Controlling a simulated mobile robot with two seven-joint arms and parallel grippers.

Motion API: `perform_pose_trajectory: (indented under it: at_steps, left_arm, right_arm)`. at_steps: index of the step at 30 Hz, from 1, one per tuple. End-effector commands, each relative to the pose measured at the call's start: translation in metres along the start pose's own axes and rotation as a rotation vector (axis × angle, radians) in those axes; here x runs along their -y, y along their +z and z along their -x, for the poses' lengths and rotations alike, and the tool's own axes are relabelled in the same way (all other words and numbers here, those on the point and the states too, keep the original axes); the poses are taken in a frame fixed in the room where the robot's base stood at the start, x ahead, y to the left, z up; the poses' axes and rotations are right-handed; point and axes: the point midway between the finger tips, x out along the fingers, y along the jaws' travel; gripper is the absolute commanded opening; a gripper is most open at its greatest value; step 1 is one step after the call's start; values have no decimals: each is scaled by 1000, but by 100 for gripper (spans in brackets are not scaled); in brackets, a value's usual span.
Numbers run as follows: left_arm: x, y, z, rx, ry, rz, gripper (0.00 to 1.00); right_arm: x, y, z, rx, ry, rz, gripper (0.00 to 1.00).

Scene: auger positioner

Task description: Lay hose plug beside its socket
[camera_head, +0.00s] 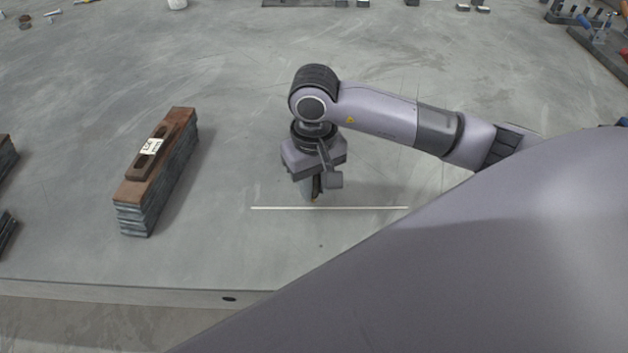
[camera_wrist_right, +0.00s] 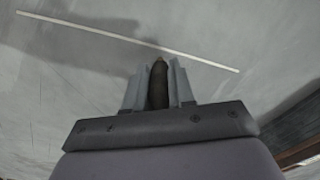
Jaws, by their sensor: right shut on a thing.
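My right gripper (camera_head: 314,190) points down over the grey table, just behind a thin white strip. In the right wrist view its two grey fingers (camera_wrist_right: 158,82) are closed on a dark, rounded, plug-like piece (camera_wrist_right: 158,88) with a small brownish tip, which I take to be the hose plug. In the head view the gripper hides most of it. Whether its tip touches the table cannot be told. I cannot pick out a socket in either view. My left gripper is not in view.
The thin white strip (camera_head: 330,208) lies across the table (camera_head: 230,260); it also shows in the right wrist view (camera_wrist_right: 120,40). A stack of slabs (camera_head: 160,180) with a labelled slotted bar (camera_head: 152,152) stands at left. Small hardware lines the far edge. Table around the gripper is clear.

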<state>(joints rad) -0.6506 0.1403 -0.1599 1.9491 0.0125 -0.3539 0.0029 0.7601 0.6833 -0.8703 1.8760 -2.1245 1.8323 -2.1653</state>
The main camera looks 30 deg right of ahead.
Motion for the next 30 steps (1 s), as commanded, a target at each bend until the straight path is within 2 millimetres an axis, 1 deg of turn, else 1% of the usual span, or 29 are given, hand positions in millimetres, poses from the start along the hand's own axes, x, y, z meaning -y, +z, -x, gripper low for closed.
perform_pose_trajectory:
  at_steps: [5,6,8,9,17,21,22,26,30]
  left_arm:
    - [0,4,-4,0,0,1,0]
    - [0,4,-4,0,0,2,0]
    - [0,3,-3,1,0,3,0]
    - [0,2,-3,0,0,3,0]
    - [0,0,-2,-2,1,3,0]
    - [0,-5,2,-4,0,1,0]
    - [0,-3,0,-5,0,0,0]
    - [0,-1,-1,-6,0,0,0]
    - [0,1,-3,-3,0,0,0]
  right_arm:
    - [0,0,-4,0,0,0,0]
    - [0,0,-4,0,0,0,27]
    - [0,0,-3,0,0,0,46]
    - [0,0,-3,0,0,0,49]
    - [0,0,-2,0,0,0,49]
    - [0,0,3,1,-1,0,49]
    - [0,-1,6,-2,-1,0,49]
    - [0,-2,29,-7,0,1,49]
    - [0,-2,60,-7,0,0,49]
